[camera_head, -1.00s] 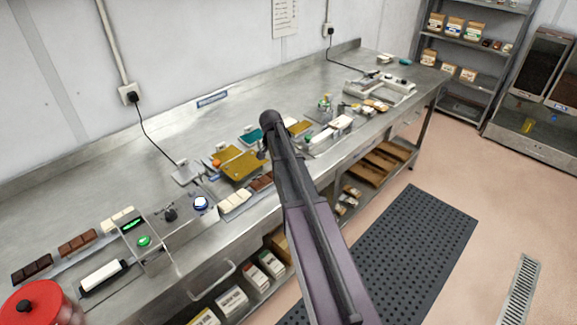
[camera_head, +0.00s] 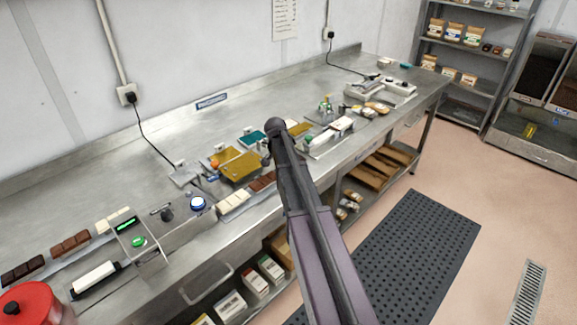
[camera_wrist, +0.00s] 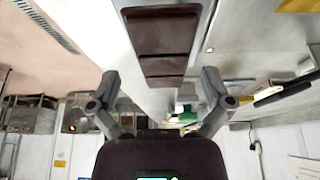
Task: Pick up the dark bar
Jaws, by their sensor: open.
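In the wrist view, a dark brown segmented bar (camera_wrist: 160,38) lies at the top middle, beyond my open gripper (camera_wrist: 161,78). The two fingers are spread with nothing held between them. In the head view, the darkest bar (camera_head: 22,270) lies at the far left of the bench, beside a reddish-brown bar (camera_head: 70,245) and a white bar (camera_head: 113,220). Another brown bar (camera_head: 262,181) lies near the front edge by my arm. I cannot tell for sure which of these the wrist view shows. My gripper cannot be made out in the head view.
The steel bench (camera_head: 330,85) carries gold moulds (camera_head: 242,166), a white bar (camera_head: 233,202), a box with a green button (camera_head: 138,242) and a red-lidded pot (camera_head: 28,300). A black mat (camera_head: 405,260) lies on the floor in front. The bench's back strip is mostly clear.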

